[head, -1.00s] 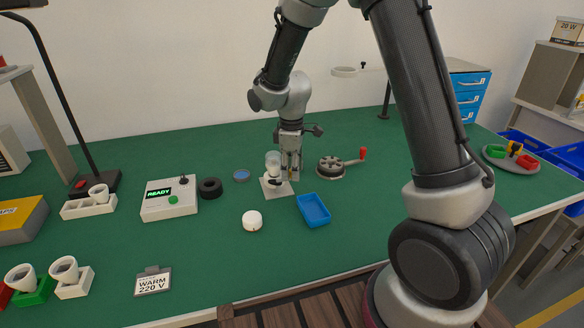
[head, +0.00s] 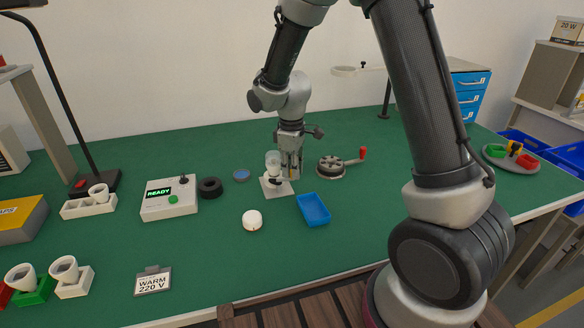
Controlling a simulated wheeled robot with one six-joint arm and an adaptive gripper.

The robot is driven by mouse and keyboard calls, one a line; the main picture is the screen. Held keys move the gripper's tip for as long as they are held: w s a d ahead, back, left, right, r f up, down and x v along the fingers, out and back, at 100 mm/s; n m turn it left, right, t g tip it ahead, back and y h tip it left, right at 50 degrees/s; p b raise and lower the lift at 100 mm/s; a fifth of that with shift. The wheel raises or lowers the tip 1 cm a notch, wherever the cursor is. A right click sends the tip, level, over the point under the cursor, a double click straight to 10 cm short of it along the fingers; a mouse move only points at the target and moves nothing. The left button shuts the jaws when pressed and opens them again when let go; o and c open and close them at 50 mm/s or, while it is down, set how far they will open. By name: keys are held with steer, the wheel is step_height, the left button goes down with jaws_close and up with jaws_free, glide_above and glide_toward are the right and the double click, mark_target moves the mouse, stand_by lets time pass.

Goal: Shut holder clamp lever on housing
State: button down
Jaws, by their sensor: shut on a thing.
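The holder (head: 269,188) is a small pale block on the green bench, left of the blue tray. My gripper (head: 291,176) points down right beside the housing, at the holder's right side. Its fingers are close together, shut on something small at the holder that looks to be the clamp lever. The fingers hide most of the lever, so its exact angle cannot be told.
The blue tray (head: 314,222) lies to the right in front, and a white dome (head: 252,220) in front. A round grey fixture with a red-knobbed crank (head: 331,166) stands close on the right. The READY box (head: 169,207) and a black ring (head: 210,188) are on the left.

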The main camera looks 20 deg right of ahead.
steer(key=m, duration=0.1)
steer(key=s+m, duration=0.1)
steer(key=m, duration=0.3)
steer(key=shift+s+a, duration=0.4)
steer(key=shift+s+a+m, duration=0.2)
steer(key=shift+a+m, duration=0.05)
steer(key=shift+m, duration=0.65)
steer(key=shift+s+a+m, duration=0.2)
steer(key=shift+m, duration=0.7)
steer(key=shift+s+a+m, duration=0.2)
steer(key=shift+a+m, duration=0.05)
steer(key=shift+m, duration=0.65)
steer(key=c, duration=1.4)
jaws_free()
steer(key=shift+o, duration=0.2)
step_height(320, 180, up, 12)
steer(key=shift+a, duration=0.35)
